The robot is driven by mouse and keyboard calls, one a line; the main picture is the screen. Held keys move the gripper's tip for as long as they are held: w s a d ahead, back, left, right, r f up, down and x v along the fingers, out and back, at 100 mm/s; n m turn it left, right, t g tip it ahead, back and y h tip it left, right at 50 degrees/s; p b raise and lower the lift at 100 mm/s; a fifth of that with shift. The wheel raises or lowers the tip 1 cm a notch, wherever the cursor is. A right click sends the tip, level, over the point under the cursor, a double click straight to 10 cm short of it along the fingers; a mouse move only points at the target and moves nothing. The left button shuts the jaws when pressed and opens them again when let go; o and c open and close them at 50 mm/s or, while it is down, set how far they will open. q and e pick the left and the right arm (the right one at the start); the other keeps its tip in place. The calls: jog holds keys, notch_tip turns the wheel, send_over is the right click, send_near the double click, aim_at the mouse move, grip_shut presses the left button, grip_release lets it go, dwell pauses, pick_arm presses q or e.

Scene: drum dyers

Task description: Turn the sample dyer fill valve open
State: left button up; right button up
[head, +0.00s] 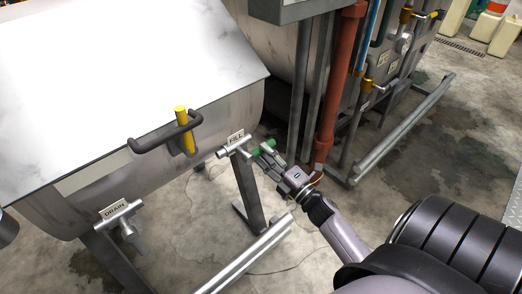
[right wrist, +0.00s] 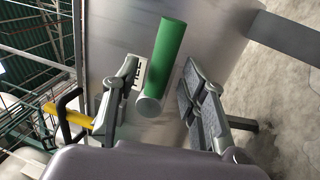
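The fill valve (head: 235,149) sits on the lower right front of the sample dyer (head: 230,112), under a FILL label (head: 236,138). Its green handle (head: 264,147) points out to the right. My right gripper (head: 272,160) is at the handle with its fingers apart. In the right wrist view the green handle (right wrist: 167,55) lies between the two open fingers of the gripper (right wrist: 160,75), with visible gaps on both sides. The fingers do not appear closed on it. My left gripper is not in view.
A drain valve (head: 128,222) with a DRAIN label is at the lower left of the dyer. A black handle with a yellow grip (head: 185,130) stands out from its front. A red pipe (head: 338,90) rises behind my right gripper. Metal legs (head: 250,255) stand below.

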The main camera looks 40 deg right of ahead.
jog(key=v, duration=0.9)
jog(key=shift+s, duration=0.25)
